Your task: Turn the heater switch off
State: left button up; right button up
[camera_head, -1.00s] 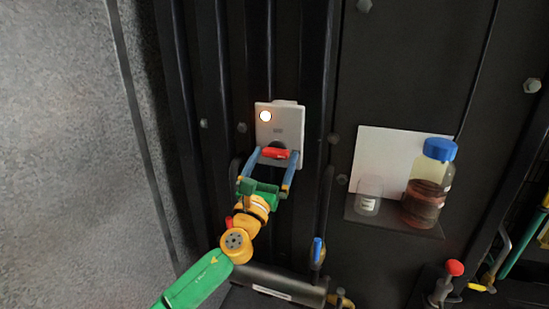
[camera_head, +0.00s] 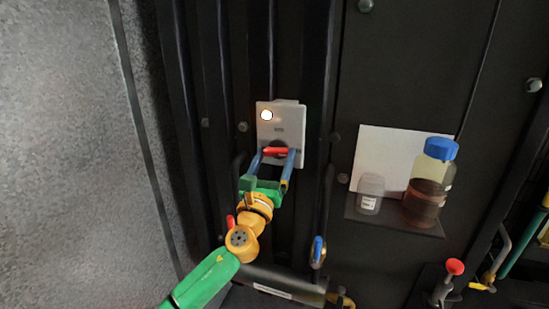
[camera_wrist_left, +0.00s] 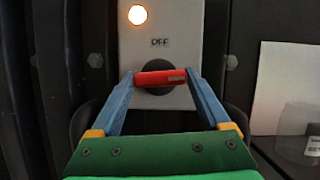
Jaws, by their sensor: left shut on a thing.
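The heater switch is a pale grey plate (camera_head: 291,122) on the dark panel, with a round black knob (camera_wrist_left: 156,88) and a red handle (camera_wrist_left: 160,77) across it. The handle lies nearly level, its right end slightly higher. A round lamp (camera_head: 267,115) at the plate's upper left is lit; it also glows in the left wrist view (camera_wrist_left: 137,15). A label above the knob reads "OFF" (camera_wrist_left: 160,42). My left gripper (camera_head: 276,153) is shut on the red handle, with a blue finger at each end of it. My right gripper is not in view.
To the right, a small shelf (camera_head: 392,225) holds a blue-capped bottle (camera_head: 425,190) of dark liquid and a small clear jar (camera_head: 370,194). A dark cylinder (camera_head: 285,280) and a blue-handled valve (camera_head: 318,250) are below. A red-knobbed part (camera_head: 454,267) stands at lower right.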

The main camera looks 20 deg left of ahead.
pick_arm(q)
jog(key=n+y, duration=0.2)
jog(key=n, duration=0.1)
jog(key=n+g+y, duration=0.1)
jog(key=n, duration=0.3)
jog(key=shift+d+n+y, duration=0.2)
jog(key=shift+n+y, duration=0.1)
jog(key=shift+y, duration=0.1)
jog(key=n+y, duration=0.1)
jog(key=n, duration=0.1)
jog(key=n+g+y+p, duration=0.1)
jog(key=n, duration=0.1)
jog(key=shift+r+n, duration=0.2)
jog(key=shift+n, duration=0.1)
jog(key=n+g+p, duration=0.1)
jog(key=n, duration=0.1)
jog(key=n+g+p, duration=0.1)
jog(key=n, duration=0.2)
jog(key=shift+r+y, duration=0.15)
jog(key=shift+y, duration=0.25)
jog(key=shift+n+g+p, duration=0.8)
jog(key=shift+n+p, duration=0.05)
jog(key=shift+n, duration=1.05)
jog(key=o, duration=1.2)
jog(key=shift+s, duration=0.1)
